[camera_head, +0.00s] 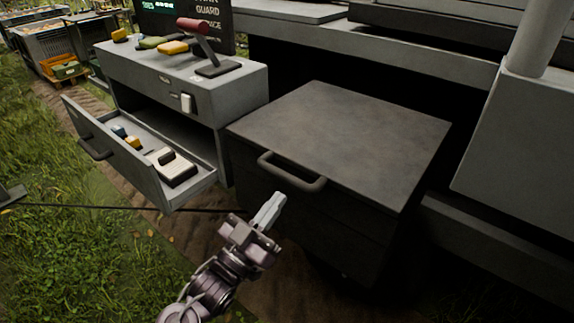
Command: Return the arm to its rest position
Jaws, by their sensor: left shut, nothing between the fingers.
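My left gripper (268,211) is shut and empty. Its arm comes in from the bottom of the view, left of the middle. The fingertips point up and to the right, just below the handle (292,171) of a dark cabinet (340,130) in the picture. I cannot tell whether they touch the cabinet front. My right gripper is not in view.
A grey cabinet (240,95) at left has an open drawer (200,184) holding small items. Yellow and green objects and a red-topped stand (205,45) sit on top. Grass (60,250) lies at lower left; grey machinery (510,140) is at right.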

